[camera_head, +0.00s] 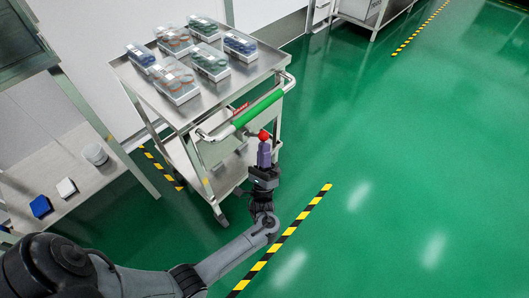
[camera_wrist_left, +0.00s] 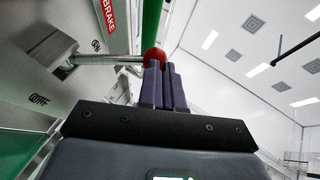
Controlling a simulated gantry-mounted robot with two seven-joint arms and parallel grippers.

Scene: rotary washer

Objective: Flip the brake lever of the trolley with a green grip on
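The trolley (camera_head: 211,104) has a green grip (camera_head: 258,109) on its handle, which also shows in the left wrist view (camera_wrist_left: 151,25). The brake lever's red knob (camera_head: 263,135) is at my left gripper's fingertips. In the left wrist view the knob (camera_wrist_left: 153,57) sits at the end of a metal lever rod (camera_wrist_left: 110,59) running left to a grey block (camera_wrist_left: 50,47). The rod passes close to the ON mark; the OFF mark is farther lower left. My left gripper (camera_head: 264,148) has its purple fingers together, the knob just beyond them. Contact is hard to tell. My right gripper is not visible.
Several trays of parts (camera_head: 175,82) stand on the trolley top. A workbench (camera_head: 75,185) with small boxes is at the left. A second trolley (camera_head: 375,12) is at the far top. The green floor at the right is clear.

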